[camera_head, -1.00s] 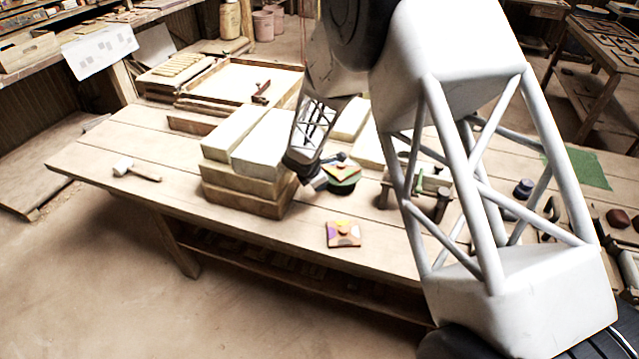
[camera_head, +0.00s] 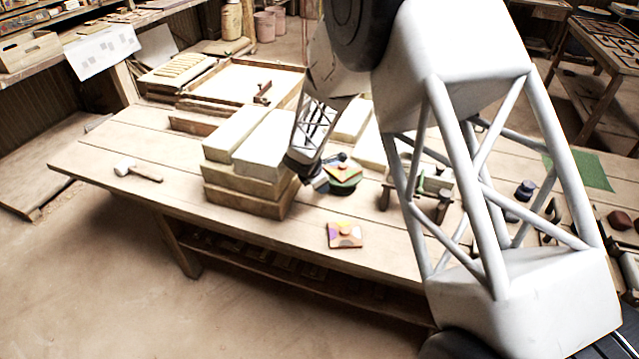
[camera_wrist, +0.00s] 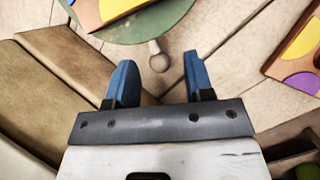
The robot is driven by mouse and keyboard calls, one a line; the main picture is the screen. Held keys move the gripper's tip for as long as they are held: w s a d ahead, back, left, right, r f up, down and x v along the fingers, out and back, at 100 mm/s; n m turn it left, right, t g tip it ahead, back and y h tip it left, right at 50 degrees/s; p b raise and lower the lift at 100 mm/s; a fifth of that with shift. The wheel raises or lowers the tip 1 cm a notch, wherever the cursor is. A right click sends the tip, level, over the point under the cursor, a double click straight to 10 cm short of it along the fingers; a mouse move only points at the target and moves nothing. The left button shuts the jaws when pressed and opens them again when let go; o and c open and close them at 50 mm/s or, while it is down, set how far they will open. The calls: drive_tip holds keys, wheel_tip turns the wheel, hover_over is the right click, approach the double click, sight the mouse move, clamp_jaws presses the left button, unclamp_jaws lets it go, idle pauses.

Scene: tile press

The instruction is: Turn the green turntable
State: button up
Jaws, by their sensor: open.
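The green turntable (camera_head: 345,188) stands on the bench in front of the pale blocks. A patterned tile in orange, yellow and green (camera_head: 343,173) lies on it. In the wrist view the turntable (camera_wrist: 150,28) is a green disc at the top, partly covered by the tile (camera_wrist: 115,8). My gripper (camera_wrist: 158,75) is open, with blue fingers either side of the knob's line. The knob appears just beyond the fingertips; contact cannot be told. In the head view my gripper (camera_head: 322,182) is at the turntable's left edge.
Stacked pale blocks and boards (camera_head: 250,165) stand close to the left of my gripper. A second patterned tile (camera_head: 344,235) lies on the bench in front. A mallet (camera_head: 137,171) lies at the left. Dark-handled tools (camera_head: 443,205) stand to the right.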

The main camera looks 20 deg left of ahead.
drive_tip(key=d+v, duration=0.1)
drive_tip(key=v, duration=0.6)
drive_tip(key=shift+a, duration=0.5)
drive_tip(key=shift+s+r, duration=0.1)
drive_tip(key=shift+r, duration=0.05)
drive_tip(key=shift+c, duration=0.5)
drive_tip(key=shift+d, duration=0.1)
drive_tip(key=c, duration=0.5)
drive_tip(key=shift+s+d, duration=0.1)
drive_tip(key=shift+c, duration=1)
drive_tip(key=shift+d+m, duration=0.25)
drive_tip(key=shift+m, duration=0.25)
clamp_jaws()
drive_tip(key=s+d+f+m+g+y, duration=0.1)
drive_tip(key=s+d+m+g+y, duration=0.3)
drive_tip(key=m, duration=0.5)
drive_tip(key=s+d+f+m+g+y, duration=0.1)
drive_tip(key=d+f+m+g+y, duration=0.1)
drive_tip(key=d+m, duration=0.55)
drive_tip(key=w+d+r+m+t+y, duration=0.3)
drive_tip(key=w+m+t+y, duration=0.1)
drive_tip(key=m, duration=0.9)
drive_tip(key=shift+w+r+m+t+y, duration=0.3)
drive_tip(key=shift+r+m+y, duration=0.1)
drive_tip(key=shift+y, duration=0.2)
